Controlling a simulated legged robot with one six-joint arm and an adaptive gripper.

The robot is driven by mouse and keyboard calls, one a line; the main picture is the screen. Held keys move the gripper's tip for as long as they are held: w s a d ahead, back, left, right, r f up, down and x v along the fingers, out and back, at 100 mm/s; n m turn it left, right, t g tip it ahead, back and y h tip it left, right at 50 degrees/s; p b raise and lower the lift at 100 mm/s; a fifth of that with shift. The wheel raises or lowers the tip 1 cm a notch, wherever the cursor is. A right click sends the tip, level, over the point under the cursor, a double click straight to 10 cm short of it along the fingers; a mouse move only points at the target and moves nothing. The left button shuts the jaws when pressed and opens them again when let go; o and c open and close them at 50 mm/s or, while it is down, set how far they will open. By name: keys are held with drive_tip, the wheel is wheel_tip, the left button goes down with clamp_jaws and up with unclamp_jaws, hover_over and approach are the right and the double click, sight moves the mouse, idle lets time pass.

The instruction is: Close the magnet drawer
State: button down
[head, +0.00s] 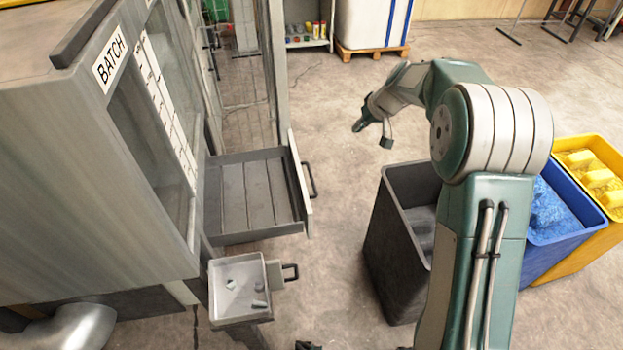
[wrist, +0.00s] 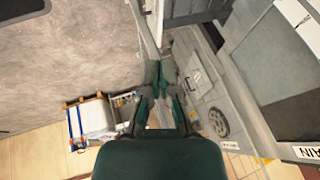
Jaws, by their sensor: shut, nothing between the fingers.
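My gripper (head: 371,134) is shut and empty, in the air to the right of the large drawer's front and apart from both handles. It also shows in the wrist view (wrist: 160,74).
The cabinet (head: 75,180) with its BATCH sign fills the left. A grey bin (head: 385,245), a blue bin (head: 565,240) and a yellow bin (head: 600,215) stand at right. A white sack (head: 370,22) is at the back. Bare floor lies between drawers and bins.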

drive_tip(key=w+a+f+y, duration=0.15)
drive_tip(key=w+f, duration=0.25)
drive_tip(key=f, duration=0.8)
drive_tip(key=w+a+f, duration=0.2)
drive_tip(key=w+f, duration=0.3)
drive_tip(key=f, duration=0.8)
drive_tip(key=a+f, duration=0.7)
drive_tip(key=a, duration=0.2)
drive_tip(key=shift+w+a+f+n, duration=0.3)
drive_tip(key=shift+a+f+n, duration=0.05)
drive_tip(key=shift+a+n, duration=0.05)
